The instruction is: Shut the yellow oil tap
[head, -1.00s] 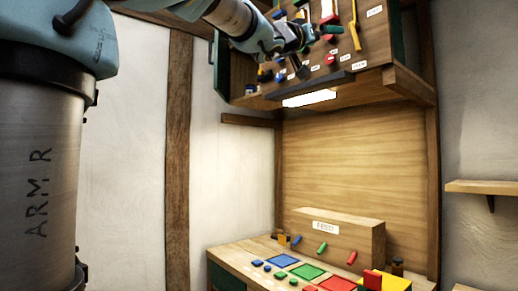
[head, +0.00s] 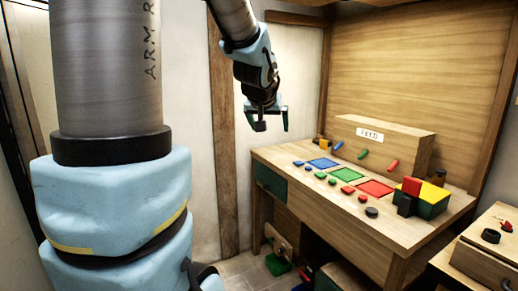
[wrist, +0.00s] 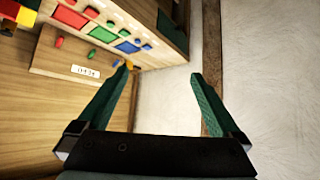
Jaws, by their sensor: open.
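A small yellow-orange fitting (head: 322,144) with a dark part beside it stands at the back left of the bench, left of the FEED box; it is too small to tell if it is the oil tap or how it is set. A yellow piece also shows in the wrist view (wrist: 129,64), close by the left fingertip in the picture. My gripper (head: 272,120) hangs left of the bench, pointing down, apart from everything. In the wrist view my gripper (wrist: 161,74) is open with nothing between its fingers.
The FEED box (head: 400,146) carries blue, green and red levers. Coloured squares and several buttons lie on the bench (head: 285,158). A red, yellow and green block (head: 430,198) stands at its right end. A wooden box (head: 490,250) is at lower right.

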